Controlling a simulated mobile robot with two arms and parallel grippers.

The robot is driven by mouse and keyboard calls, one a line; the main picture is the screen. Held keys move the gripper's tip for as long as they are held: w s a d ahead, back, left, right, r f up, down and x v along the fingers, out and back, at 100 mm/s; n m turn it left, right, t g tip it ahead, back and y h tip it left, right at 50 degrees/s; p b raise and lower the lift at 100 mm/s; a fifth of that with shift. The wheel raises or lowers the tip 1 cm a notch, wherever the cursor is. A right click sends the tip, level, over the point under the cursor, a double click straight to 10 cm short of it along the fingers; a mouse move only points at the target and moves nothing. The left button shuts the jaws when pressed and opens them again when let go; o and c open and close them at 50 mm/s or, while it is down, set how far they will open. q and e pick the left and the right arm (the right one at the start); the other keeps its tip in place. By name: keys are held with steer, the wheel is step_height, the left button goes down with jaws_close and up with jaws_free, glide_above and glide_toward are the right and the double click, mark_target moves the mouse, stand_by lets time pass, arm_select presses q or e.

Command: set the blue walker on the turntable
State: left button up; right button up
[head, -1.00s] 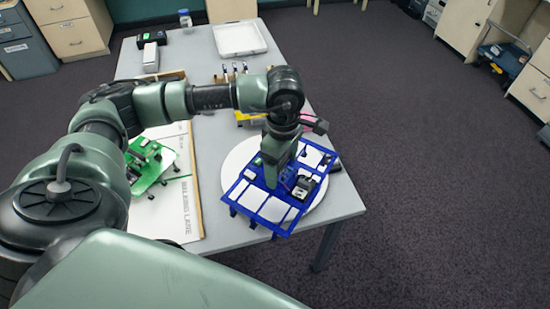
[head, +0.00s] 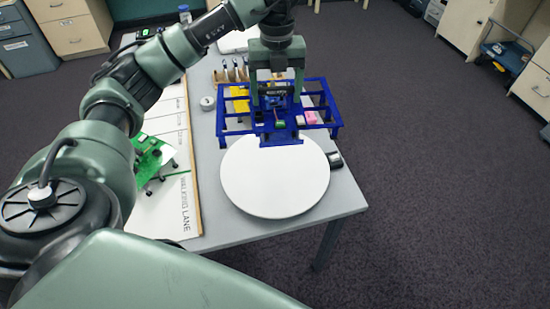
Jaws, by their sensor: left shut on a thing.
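The blue walker (head: 282,139), a flat blue lattice frame with short legs, is in the grasp of my left gripper (head: 275,88). The gripper is shut on its middle from above. The walker appears raised, over the area behind the turntable, and its near edge overlaps the turntable's far rim in the picture. The turntable (head: 275,182) is a round white disc near the table's front right corner, and its visible top is bare. Whether the walker's legs touch anything is hard to tell. My right gripper is out of view.
A green walker (head: 148,154) stands on the white walking lane board (head: 165,215) at left. A small black device (head: 335,160) sits right of the turntable. A yellow object (head: 239,101) and a round white item (head: 207,103) lie behind.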

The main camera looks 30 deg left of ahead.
arm_select(q)
steer(key=shift+w+a+r+n, duration=0.1)
steer(key=shift+r+n, duration=0.25)
steer(key=shift+n, duration=0.45)
steer(key=shift+f, duration=0.4)
step_height(320, 180, down, 19)
steer(key=p, duration=0.3)
steer(key=o, duration=1.5)
steer(key=shift+f, duration=0.1)
steer(key=shift+o, duration=0.2)
